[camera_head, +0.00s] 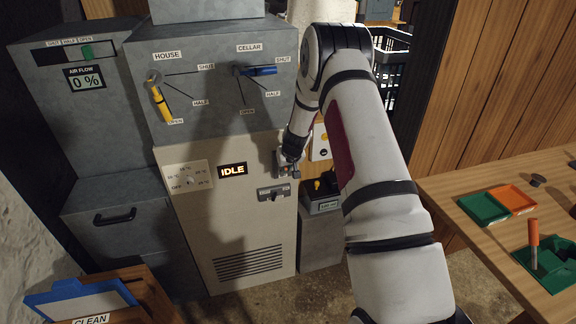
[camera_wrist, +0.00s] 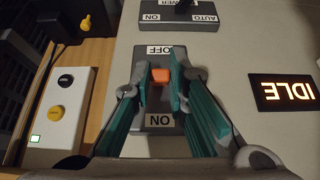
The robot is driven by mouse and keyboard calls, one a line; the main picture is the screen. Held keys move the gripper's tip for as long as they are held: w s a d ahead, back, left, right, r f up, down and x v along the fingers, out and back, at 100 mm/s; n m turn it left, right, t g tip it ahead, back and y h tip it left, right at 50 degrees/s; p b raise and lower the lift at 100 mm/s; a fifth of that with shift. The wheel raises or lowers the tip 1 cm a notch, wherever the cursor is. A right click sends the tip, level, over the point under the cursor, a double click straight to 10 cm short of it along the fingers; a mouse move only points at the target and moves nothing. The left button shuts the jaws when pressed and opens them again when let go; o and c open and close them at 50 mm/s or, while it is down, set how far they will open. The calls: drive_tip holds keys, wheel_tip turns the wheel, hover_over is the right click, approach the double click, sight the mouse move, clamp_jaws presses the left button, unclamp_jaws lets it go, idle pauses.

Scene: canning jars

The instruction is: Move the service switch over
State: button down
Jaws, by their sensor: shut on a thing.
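A grey switch plate (camera_wrist: 158,105) with an orange lever (camera_wrist: 160,76) is on the pale cabinet front. The wrist view shows it upside down, with OFF above and ON below. The lever tip lies nearer the OFF label. No service label is readable on the plate. My gripper (camera_wrist: 160,82) has its green-padded fingers on either side of the lever and is shut on it. In the head view my gripper (camera_head: 289,170) is at the cabinet's right edge, right of the IDLE display (camera_head: 232,170), and largely hides this switch.
Another switch plate (camera_head: 273,193), with AUTO and ON labels in the wrist view (camera_wrist: 178,17), is close by. A white button box (camera_wrist: 58,112) and a dark unit with a yellow knob (camera_head: 318,186) stand beside the cabinet. A wooden table (camera_head: 450,190) with trays is at right.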

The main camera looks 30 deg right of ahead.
drive_tip(key=shift+s+a+f+t+h+p, duration=0.1)
drive_tip(key=shift+f+t+h+p, duration=0.55)
drive_tip(key=shift+t, duration=0.95)
drive_tip(key=shift+s+d+f+t+h+p, duration=0.15)
drive_tip(key=shift+f+t+p, duration=0.55)
drive_tip(key=shift+t+p, duration=0.7)
drive_tip(key=shift+a+f+t+h+p, duration=0.15)
drive_tip(key=shift+f+t+h+p, duration=0.45)
drive_tip(key=shift+t, duration=1.2)
drive_tip(key=shift+f, duration=0.1)
drive_tip(key=c, duration=1.6)
unclamp_jaws()
drive_tip(key=shift+o, duration=0.2)
